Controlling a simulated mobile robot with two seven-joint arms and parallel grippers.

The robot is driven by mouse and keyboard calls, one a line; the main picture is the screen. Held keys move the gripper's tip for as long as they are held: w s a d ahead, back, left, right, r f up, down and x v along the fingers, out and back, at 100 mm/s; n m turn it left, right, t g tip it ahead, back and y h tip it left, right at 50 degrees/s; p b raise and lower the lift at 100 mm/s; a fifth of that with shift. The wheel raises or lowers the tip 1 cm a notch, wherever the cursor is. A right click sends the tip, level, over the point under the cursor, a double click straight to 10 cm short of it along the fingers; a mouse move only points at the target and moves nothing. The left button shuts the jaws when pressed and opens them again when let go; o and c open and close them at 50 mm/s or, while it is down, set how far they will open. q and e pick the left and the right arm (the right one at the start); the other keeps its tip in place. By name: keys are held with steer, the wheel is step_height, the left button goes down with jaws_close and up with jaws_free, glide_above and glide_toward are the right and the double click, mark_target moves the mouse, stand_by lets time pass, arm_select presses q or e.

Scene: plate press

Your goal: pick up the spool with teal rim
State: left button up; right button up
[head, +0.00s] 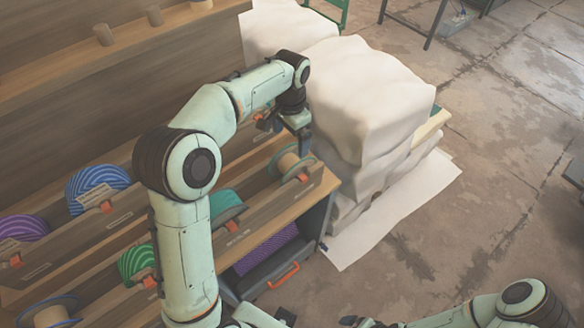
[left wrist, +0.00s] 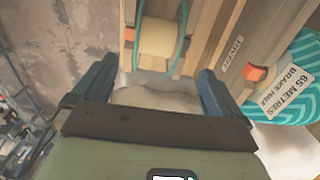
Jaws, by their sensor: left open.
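My left gripper (head: 304,146) is just above and beside this spool in the head view. In the left wrist view my left gripper (left wrist: 155,85) has its two dark fingers wide apart with nothing between them; the spool lies beyond the fingertips. Only part of my right arm shows at the bottom right, and its jaws are not clear.
Blue (head: 97,186), purple (head: 26,229) and green (head: 136,262) coils lie left. White covered stacks (head: 365,95) stand close right of the shelf.

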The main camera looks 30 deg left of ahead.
mark_target(292, 161)
arm_select(q)
step_height(292, 161, down, 2)
steer(key=shift+w+f, duration=0.1)
steer(key=shift+f, duration=0.05)
steer(key=shift+d+f+b, duration=0.2)
steer(key=shift+f+b, duration=0.1)
steer(key=shift+f, duration=2)
steer(key=shift+r, duration=0.1)
jaws_close()
